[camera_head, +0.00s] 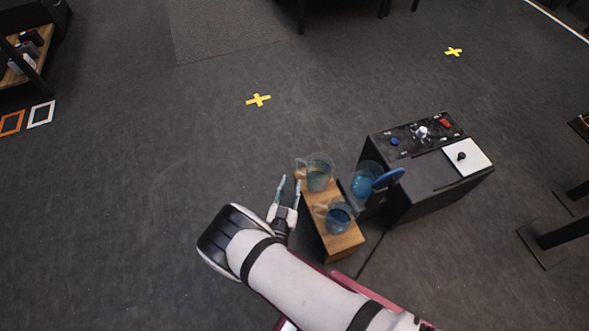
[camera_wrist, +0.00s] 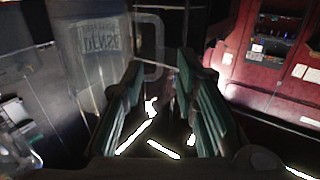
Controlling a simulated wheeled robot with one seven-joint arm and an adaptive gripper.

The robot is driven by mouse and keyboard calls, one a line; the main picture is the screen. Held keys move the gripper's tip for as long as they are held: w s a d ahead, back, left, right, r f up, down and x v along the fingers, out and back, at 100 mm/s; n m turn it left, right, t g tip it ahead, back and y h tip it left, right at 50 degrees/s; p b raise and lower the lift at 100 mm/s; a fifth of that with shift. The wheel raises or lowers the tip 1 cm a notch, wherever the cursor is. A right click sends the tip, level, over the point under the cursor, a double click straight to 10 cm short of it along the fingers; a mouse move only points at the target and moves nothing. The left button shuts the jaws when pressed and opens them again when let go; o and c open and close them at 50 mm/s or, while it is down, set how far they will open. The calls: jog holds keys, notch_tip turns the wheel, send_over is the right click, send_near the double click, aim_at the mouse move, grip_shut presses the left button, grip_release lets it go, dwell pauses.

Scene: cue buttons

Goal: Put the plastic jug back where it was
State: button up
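Three see-through jugs show in the head view. One clear jug (camera_head: 320,178) stands on the far end of a small wooden bench (camera_head: 344,243), its handle toward the left. A second jug (camera_head: 340,218) with blue in it stands nearer on the same bench. A third jug (camera_head: 364,181) with blue in it is just right of the bench, by a black machine. I cannot tell which one the task means. My gripper (camera_head: 289,183) is open and empty, left of the bench. In the wrist view, a clear jug with lettering (camera_wrist: 95,50) and its handle (camera_wrist: 155,48) are ahead of my open fingers (camera_wrist: 160,62).
The black machine (camera_head: 425,185) with knobs, a white plate (camera_head: 467,158) and a blue round paddle (camera_head: 388,178) stands right of the bench. Yellow crosses (camera_head: 258,100) mark the floor, which is clear to the left and beyond. A dark stand (camera_head: 560,235) is at the right.

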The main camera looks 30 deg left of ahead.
jog(key=shift+p+v, duration=0.45)
jog(key=shift+v, duration=1.4)
jog(key=shift+s, duration=0.1)
